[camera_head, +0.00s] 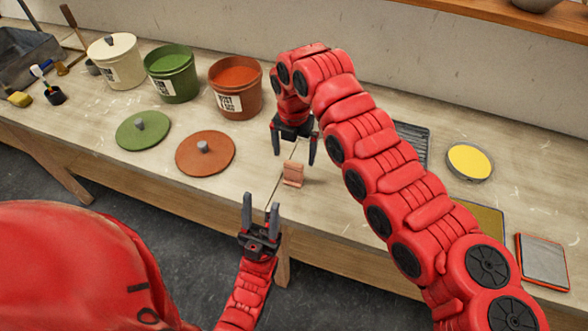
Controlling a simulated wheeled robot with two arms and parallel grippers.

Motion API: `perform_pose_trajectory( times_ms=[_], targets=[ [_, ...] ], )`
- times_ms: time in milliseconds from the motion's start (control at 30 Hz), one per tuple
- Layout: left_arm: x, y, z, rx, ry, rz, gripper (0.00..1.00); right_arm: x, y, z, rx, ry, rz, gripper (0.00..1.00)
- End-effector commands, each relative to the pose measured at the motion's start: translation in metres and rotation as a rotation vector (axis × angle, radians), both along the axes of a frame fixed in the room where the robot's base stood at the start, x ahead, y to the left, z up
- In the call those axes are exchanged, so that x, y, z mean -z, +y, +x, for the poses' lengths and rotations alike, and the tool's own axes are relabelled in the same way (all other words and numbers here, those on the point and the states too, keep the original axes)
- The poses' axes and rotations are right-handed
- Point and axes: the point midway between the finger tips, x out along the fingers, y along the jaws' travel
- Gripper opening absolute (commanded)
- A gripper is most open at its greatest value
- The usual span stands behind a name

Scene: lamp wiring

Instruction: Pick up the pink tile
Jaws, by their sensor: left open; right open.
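A small pink tile (293,174) stands on the workbench near its front edge, in the middle of the head view. My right gripper (294,160) hangs just behind and above the tile, its fingers pointing down and spread apart, with nothing visible between them. My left gripper (260,204) is in front of the bench edge, lower left of the tile, with its fingers pointing up and apart. It is open and empty. I cannot tell the exact gap between the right fingers and the tile.
Behind stand a white pot (122,72), a green pot (174,84) and an orange-filled pot (237,98). A green lid (143,133) and a brown lid (193,160) lie left of the tile. A yellow round tin (469,161) and a red-edged tablet (543,262) lie right.

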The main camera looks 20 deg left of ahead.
Motion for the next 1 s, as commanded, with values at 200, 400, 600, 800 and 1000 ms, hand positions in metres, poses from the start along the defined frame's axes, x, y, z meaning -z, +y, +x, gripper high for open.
perform_pose_trajectory(
  times_ms=[200, 400, 600, 800, 1000],
  targets=[
    [-0.017, 0.0, 0.0, 0.0, 0.0, 0.0, 0.5, 0.035, 0.0, 0.0, 0.002, 0.003, 0.0, 1.0],
    [-0.025, 0.0, 0.0, 0.0, 0.0, 0.0, 0.5, 0.049, 0.001, 0.0, -0.001, 0.002, -0.001, 1.0],
    [-0.043, 0.0, 0.0, 0.0, 0.0, 0.0, 0.5, 0.075, 0.005, 0.003, -0.001, 0.001, -0.001, 1.0],
    [-0.046, 0.0, 0.0, 0.0, 0.0, 0.0, 0.5, 0.096, 0.004, 0.004, 0.0, 0.0, 0.0, 1.0],
    [-0.045, 0.0, 0.0, 0.0, 0.0, 0.0, 0.5, 0.097, 0.004, 0.005, 0.0, -0.001, 0.001, 1.0]
  ],
)
